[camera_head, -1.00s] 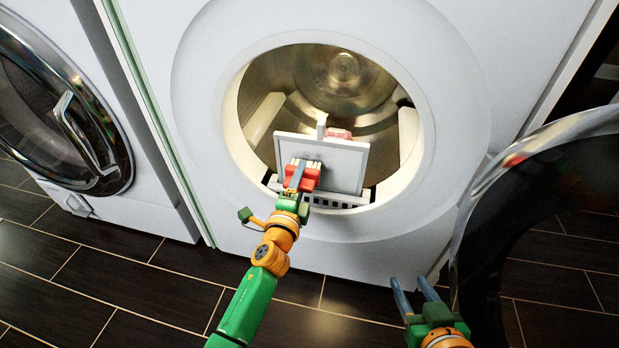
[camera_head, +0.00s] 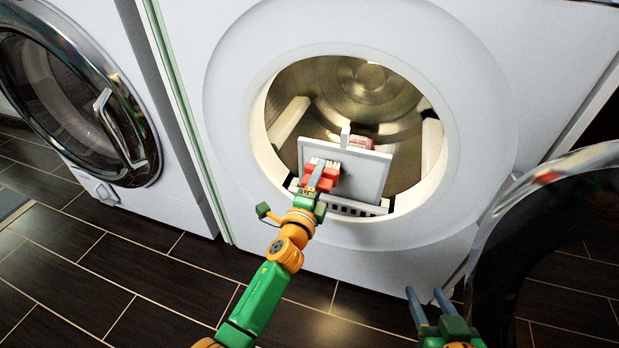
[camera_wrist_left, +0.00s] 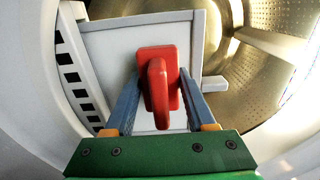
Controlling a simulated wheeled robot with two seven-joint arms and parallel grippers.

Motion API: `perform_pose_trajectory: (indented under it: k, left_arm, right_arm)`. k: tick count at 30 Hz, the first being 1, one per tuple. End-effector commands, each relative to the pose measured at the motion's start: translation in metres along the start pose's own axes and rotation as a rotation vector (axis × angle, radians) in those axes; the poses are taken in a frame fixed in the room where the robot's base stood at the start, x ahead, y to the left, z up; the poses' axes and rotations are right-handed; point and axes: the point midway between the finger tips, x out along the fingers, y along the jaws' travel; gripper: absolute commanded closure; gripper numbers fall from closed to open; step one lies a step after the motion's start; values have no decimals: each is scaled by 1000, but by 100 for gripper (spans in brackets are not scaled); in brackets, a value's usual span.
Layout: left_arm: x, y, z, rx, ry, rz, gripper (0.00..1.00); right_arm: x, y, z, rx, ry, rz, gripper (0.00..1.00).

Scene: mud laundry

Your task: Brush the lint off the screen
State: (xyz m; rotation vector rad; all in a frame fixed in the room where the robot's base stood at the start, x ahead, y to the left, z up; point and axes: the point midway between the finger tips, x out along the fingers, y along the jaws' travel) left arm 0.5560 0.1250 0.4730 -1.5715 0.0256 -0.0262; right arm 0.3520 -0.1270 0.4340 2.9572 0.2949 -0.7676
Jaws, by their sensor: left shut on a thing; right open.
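The screen (camera_head: 371,173) is a light grey framed panel. It stands upright, leaning slightly, in the slotted lower lip of the round dryer opening, and also shows in the left wrist view (camera_wrist_left: 112,52). My left gripper (camera_head: 314,188) is shut on a red brush (camera_head: 327,178) by its handle and holds it at the left part of the screen's front face. The brush also shows in the left wrist view (camera_wrist_left: 158,75), covering part of the panel; whether it touches is unclear. I cannot make out lint. My right gripper (camera_head: 430,300) is open and empty, low in front of the dryer.
The open round door (camera_head: 500,220) is at the right, close to my right gripper. A small reddish thing (camera_head: 362,142) shows behind the screen's top edge. A second machine with a shut door (camera_head: 75,100) stands at the left. The dark tiled floor (camera_head: 130,270) is clear.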

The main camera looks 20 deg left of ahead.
Motion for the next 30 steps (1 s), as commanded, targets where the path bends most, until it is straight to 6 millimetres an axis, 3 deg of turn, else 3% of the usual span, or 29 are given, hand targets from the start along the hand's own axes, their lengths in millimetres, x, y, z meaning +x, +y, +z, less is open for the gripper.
perform_pose_trajectory:
  k: [23, 30]
  left_arm:
    - [1, 1, -72, -5, 4, -5, 89]
    - [0, -5, -76, -4, 1, -7, 89]
  right_arm:
    - [18, -1, 31, 0, 0, 0, 50]
    - [17, -1, 30, 0, 0, 0, 50]
